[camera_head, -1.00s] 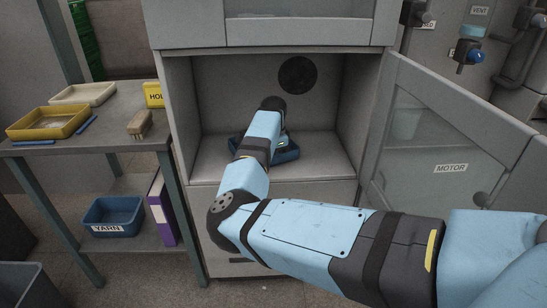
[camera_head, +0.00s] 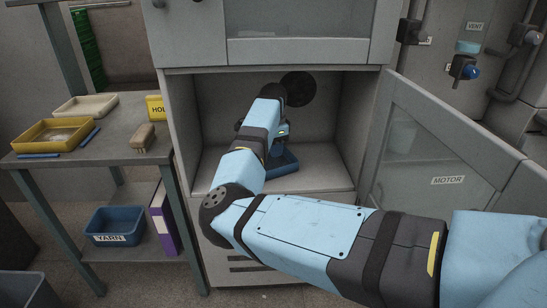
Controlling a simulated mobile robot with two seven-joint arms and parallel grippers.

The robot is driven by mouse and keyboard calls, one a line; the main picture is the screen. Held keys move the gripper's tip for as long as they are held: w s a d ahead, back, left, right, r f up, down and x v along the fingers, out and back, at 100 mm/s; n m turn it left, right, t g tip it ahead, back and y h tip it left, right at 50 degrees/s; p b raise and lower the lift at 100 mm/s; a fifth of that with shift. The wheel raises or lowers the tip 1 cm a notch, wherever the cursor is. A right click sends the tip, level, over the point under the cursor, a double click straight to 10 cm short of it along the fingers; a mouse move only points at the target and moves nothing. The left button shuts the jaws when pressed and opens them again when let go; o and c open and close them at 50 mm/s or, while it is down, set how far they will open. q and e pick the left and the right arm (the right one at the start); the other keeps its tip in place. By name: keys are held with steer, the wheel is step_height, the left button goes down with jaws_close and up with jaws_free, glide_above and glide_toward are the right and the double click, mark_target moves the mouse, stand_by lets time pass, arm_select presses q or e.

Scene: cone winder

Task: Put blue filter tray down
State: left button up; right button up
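The blue filter tray (camera_head: 283,167) is inside the open cabinet compartment (camera_head: 325,175), low over or on its floor. I cannot tell whether its underside touches the floor. Its left part is hidden behind my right arm. My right arm reaches into the compartment from the right. My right gripper (camera_head: 283,134) is just above and behind the visible part of the tray. Its fingertips are mostly hidden by my wrist, so I cannot see whether they grip the tray. My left gripper is out of view.
The cabinet door (camera_head: 440,140), labelled MOTOR, stands open at the right. At the left a grey table (camera_head: 105,150) carries a yellow tray (camera_head: 54,134), a cream tray (camera_head: 86,105) and a brush (camera_head: 143,136). A blue YARN bin (camera_head: 115,226) is on its lower shelf. Compartment floor beside the tray is clear.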

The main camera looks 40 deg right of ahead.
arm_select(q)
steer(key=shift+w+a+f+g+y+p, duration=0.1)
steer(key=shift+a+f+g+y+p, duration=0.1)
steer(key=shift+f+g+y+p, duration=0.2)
arm_select(e)
steer(key=shift+r, duration=1.85)
